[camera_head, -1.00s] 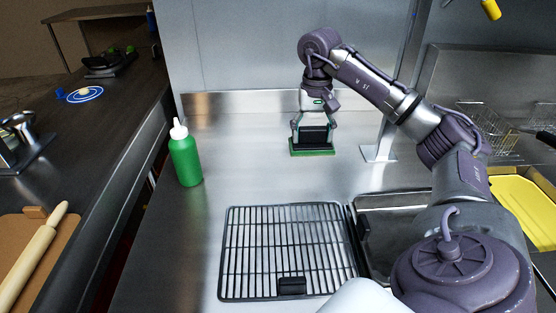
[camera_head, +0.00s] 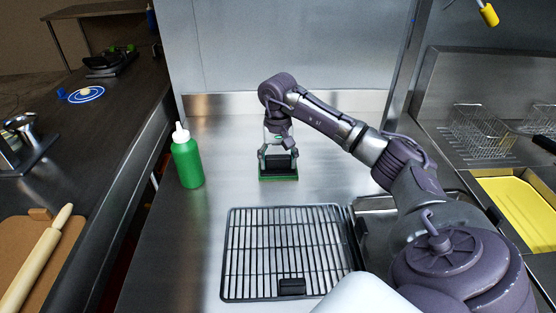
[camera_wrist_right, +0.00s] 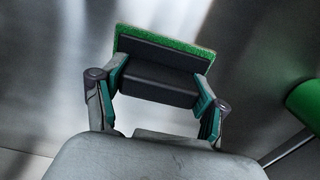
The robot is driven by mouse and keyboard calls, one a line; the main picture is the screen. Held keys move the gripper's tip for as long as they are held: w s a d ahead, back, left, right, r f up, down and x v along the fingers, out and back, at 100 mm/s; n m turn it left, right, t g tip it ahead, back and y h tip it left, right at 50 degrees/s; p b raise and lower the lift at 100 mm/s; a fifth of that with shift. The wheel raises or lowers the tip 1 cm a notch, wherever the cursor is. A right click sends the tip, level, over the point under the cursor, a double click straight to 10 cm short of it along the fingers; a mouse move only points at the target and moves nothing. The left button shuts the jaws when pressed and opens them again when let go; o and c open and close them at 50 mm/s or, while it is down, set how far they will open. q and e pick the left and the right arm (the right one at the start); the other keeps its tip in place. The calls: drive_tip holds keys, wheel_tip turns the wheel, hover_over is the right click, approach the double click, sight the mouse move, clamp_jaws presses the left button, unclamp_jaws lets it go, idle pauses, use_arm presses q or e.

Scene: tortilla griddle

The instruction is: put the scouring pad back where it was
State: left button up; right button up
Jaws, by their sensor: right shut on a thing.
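The scouring pad (camera_head: 278,179) is a black block with a green scrubbing layer underneath. My right gripper (camera_head: 278,160) is shut on its black part, with the green side facing down. In the head view the pad is at or just above the steel counter, behind the grill rack; I cannot tell whether it touches. In the right wrist view the pad (camera_wrist_right: 160,70) sits between the two fingers (camera_wrist_right: 158,100), its green edge beyond them. My left gripper is not in view.
A green squeeze bottle (camera_head: 187,161) stands left of the pad, and shows at the right wrist view's edge (camera_wrist_right: 305,100). The grill rack (camera_head: 285,250) lies in front. A yellow tray (camera_head: 515,205) is at the right. Steel counter (camera_head: 225,140) around the pad is clear.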

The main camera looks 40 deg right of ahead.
sight(278, 156)
drive_tip(key=shift+f, duration=0.15)
drive_tip(key=o, duration=1.5)
wheel_tip(278, 156, up, 12)
drive_tip(key=shift+r, duration=0.2)
